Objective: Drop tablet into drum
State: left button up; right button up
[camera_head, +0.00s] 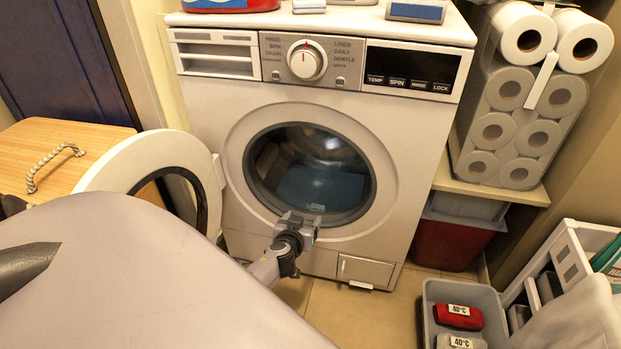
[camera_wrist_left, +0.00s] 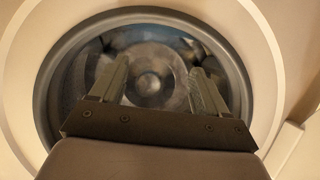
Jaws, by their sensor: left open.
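The washer (camera_head: 230,110) stands facing me with its round door (camera_head: 130,165) swung open to the left. The drum (camera_head: 325,155) shows dark through the opening, with a bluish patch low inside that I cannot identify. My left gripper (camera_head: 303,219) is at the lower rim of the opening. In the left wrist view the fingers (camera_wrist_left: 155,85) are spread apart, with nothing between them, and point toward the metal back of the drum (camera_wrist_left: 148,85). I cannot make out a tablet in either view. My right gripper is not in view.
A wooden drawer unit (camera_head: 65,140) with a rope handle is behind the door. A grey bin (camera_head: 430,290) with labelled bundles is at lower right, beside a white rack (camera_head: 570,255). Paper rolls (camera_head: 520,120) fill the right shelf. A small box (camera_head: 417,11) sits on the washer.

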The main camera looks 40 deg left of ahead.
pick_arm(q)
jog(key=shift+r, duration=0.1)
jog(key=s+d+r+m+t+h, duration=0.2)
jog(key=s+d+r+m+h, duration=0.15)
jog(key=d+r, duration=0.85)
jog(key=s+d+r+m+h, duration=0.1)
jog(key=s+d+r+h, duration=0.1)
jog(key=d, duration=0.5)
jog(key=s+d+r+m+g+h, duration=0.1)
jog(key=s+d+r+m+h, duration=0.1)
jog(key=s+d, duration=0.4)
jog(key=s+d+r+m+h, duration=0.1)
jog(key=s+d+r+h, duration=0.2)
jog(key=s+d+h, duration=0.2)
jog(key=d+h, duration=0.1)
jog(key=d, duration=0.1)
jog(key=shift+d+r+m+g, duration=0.25)
jog(key=shift+d+m+g, duration=0.1)
jog(key=shift+d+g, duration=0.05)
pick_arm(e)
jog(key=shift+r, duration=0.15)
pick_arm(q)
jog(key=shift+w, duration=0.1)
